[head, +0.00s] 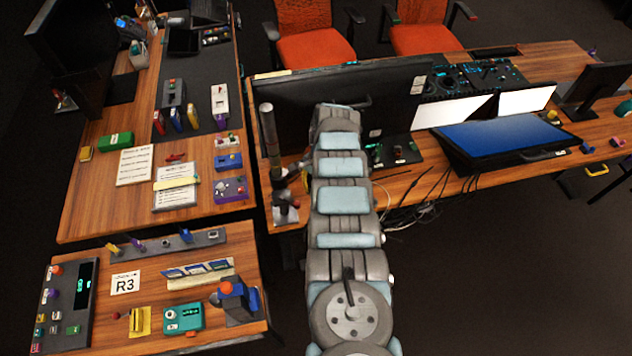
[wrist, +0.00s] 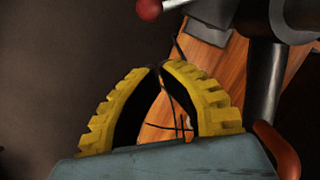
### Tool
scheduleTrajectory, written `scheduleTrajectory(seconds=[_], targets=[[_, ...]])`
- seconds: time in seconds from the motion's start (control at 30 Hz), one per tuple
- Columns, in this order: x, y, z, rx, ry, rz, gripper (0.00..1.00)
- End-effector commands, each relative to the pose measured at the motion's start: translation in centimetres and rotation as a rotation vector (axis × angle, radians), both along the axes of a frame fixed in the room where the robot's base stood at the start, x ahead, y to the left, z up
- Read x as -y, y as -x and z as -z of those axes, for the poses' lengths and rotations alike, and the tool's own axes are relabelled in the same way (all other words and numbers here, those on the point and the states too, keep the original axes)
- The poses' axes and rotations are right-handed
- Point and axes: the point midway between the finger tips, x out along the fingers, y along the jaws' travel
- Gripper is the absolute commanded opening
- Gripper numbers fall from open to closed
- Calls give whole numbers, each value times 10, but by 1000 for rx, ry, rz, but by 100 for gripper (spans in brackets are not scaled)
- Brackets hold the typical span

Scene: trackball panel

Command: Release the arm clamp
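In the wrist view my gripper (wrist: 159,68) shows two yellow ribbed fingers that curve inward. Their tips come together, with nothing seen held between them. To their right stands a grey metal post (wrist: 264,80) with a dark collar at its top. A red lever-like part (wrist: 277,150) is beside the post's lower end, and a red ball knob (wrist: 148,9) is at the top edge. Both are apart from the fingertips. In the head view an upright post (head: 268,135) stands at the desk's left end, with a dark clamp-like base (head: 286,208) below. My arm hides the gripper there.
A large monitor (head: 300,105) stands behind the post. Loose cables (head: 425,208) hang right of my arm. A wooden desk (head: 95,205) with papers and devices is at left, and a smaller panel table (head: 130,310) is in front. Dark floor lies open at lower right.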

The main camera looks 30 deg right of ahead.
Motion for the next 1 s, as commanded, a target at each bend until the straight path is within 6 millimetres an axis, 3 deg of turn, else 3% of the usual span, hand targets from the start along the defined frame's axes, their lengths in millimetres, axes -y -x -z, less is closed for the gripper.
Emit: scheduleTrajectory(seconds=[0.5, 1.0], targets=[[-22, 10, -2, -4, -3, -1, 0], [-24, 11, 1, -2, -1, 0, 0]])
